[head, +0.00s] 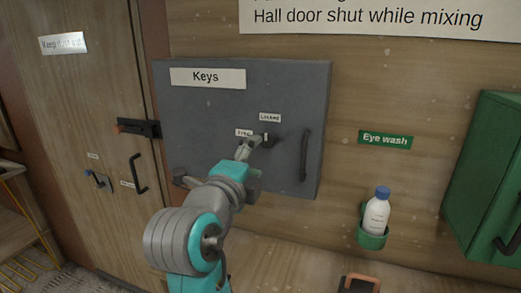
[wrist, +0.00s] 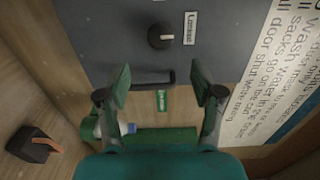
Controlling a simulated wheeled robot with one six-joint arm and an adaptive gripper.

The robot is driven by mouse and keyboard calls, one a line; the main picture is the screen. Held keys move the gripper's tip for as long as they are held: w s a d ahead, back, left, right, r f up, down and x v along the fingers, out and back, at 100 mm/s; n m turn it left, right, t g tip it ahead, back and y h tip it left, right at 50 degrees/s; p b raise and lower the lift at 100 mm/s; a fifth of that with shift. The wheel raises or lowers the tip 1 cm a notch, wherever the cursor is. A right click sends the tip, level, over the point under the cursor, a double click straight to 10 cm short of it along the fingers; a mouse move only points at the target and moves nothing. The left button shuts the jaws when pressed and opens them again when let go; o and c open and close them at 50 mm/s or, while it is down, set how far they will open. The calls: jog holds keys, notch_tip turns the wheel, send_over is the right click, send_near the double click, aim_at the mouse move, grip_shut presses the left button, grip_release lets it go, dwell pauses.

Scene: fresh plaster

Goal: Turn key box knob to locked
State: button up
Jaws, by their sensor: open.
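The grey key box (head: 215,110) hangs on the wall under a "Keys" label. Its dark round knob (head: 274,140) sits below the "Locked" label (head: 270,117) and right of a second small label (head: 244,132), partly hidden by my gripper. In the wrist view the knob (wrist: 161,36) is beyond the fingertips, with "Locked" (wrist: 190,28) to its right. A short pale mark on the knob appears to run toward that label's side; its exact angle is hard to tell. My gripper (wrist: 160,78) is open and empty, its fingers apart from the knob. In the head view it (head: 246,148) is close in front of the box.
A dark bar handle (head: 304,155) stands out from the box, right of the knob. A bottle (head: 376,215) sits in a green holder under the eye wash sign. A green cabinet (head: 488,175) is at the far right. A door with a latch (head: 138,128) is left.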

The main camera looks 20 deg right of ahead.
jog(key=shift+v, duration=1.3)
jog(key=s+d+f+n+t+y, duration=0.1)
jog(key=s+f+n+y, duration=0.15)
jog(key=f+n, duration=0.8)
jog(key=s+d+f+n+t+y, duration=0.1)
jog(key=f+n+y, duration=0.35)
jog(key=f, duration=1.05)
jog(key=s+d+f+n+y, duration=0.1)
jog(key=s+f+n+y, duration=0.1)
jog(key=s+f+n, duration=0.45)
jog(key=s+d+f+n+g+y, duration=0.1)
jog(key=s+f, duration=0.4)
jog(key=s, duration=0.4)
jog(key=s+d+f+n+y, duration=0.1)
jog(key=s+f+n, duration=0.1)
jog(key=s+f, duration=0.5)
jog(key=d+v, duration=0.1)
jog(key=v, duration=1.7)
jog(key=shift+d+r+n+g, duration=0.2)
jog(key=shift+n+g, duration=0.2)
jog(key=shift+n, duration=0.05)
